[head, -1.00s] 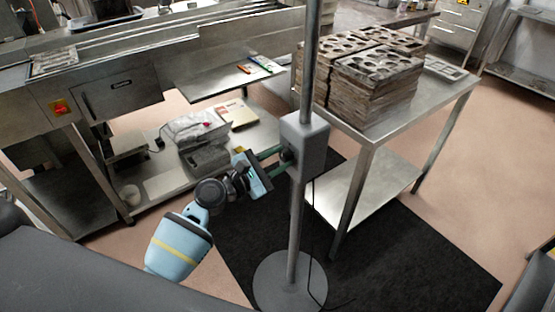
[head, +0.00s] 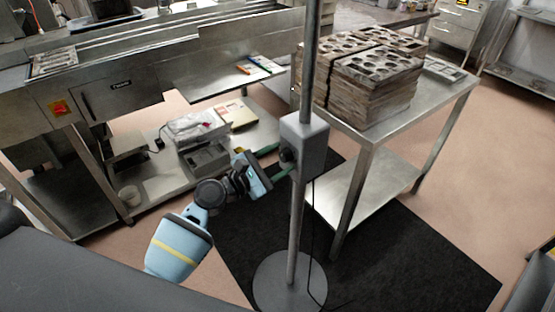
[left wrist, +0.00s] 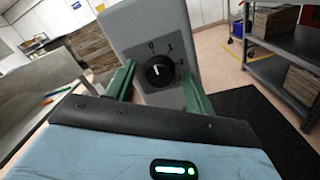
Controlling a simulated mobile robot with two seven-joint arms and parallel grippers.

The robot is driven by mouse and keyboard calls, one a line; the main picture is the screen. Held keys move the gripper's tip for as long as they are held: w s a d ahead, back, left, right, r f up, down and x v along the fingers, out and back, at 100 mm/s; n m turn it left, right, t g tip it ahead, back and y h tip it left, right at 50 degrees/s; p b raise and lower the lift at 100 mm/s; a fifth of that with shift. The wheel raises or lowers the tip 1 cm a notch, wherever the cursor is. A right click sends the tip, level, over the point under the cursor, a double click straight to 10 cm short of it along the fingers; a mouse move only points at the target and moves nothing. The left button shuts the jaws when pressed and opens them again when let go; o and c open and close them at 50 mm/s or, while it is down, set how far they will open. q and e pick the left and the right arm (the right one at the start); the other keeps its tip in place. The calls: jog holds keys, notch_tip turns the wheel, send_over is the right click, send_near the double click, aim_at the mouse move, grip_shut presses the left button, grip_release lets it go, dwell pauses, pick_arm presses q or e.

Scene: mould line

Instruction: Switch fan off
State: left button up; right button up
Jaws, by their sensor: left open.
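The fan's grey control box (head: 305,143) is fixed on an upright metal pole (head: 297,220) with a round base (head: 290,281). In the left wrist view the box (left wrist: 145,25) carries a black rotary knob (left wrist: 159,72) with a white pointer and marks around it, one reading 0. The pointer is turned up and slightly left, roughly towards the 0. My left gripper (head: 279,160) is open at the front of the box. In the left wrist view its green fingers (left wrist: 158,88) stand on either side of the knob, apart from it. The fan's head and my right gripper are out of view.
A steel table (head: 392,125) with stacked moulds (head: 372,85) stands just right of the pole. A steel line with a lower shelf (head: 160,183) is on the left. A dark mat (head: 400,262) lies under the pole, and a cable hangs beside it.

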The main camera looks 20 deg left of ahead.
pick_arm(q)
jog(key=b+v, duration=0.1)
jog(key=v, duration=0.6)
jog(key=shift+s+a, duration=0.25)
jog(key=shift+s, duration=0.05)
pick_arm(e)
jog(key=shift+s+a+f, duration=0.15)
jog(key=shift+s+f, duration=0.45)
pick_arm(q)
jog(key=s+f+m+g+y, duration=0.25)
jog(key=s+f+m, duration=0.3)
jog(key=f, duration=0.35)
jog(key=s+f+m+g+y, duration=0.1)
jog(key=s+f+m+y, duration=0.2)
jog(key=s+f+m, duration=0.35)
jog(key=s+f+m+g+y, duration=0.1)
jog(key=s+f+m, duration=0.4)
jog(key=s, duration=0.3)
jog(key=s+f+m+g+y, duration=0.1)
jog(key=s+f+m+y, duration=0.1)
jog(key=s+f+m, duration=0.4)
jog(key=shift+s+m, duration=0.7)
jog(key=shift+s, duration=0.35)
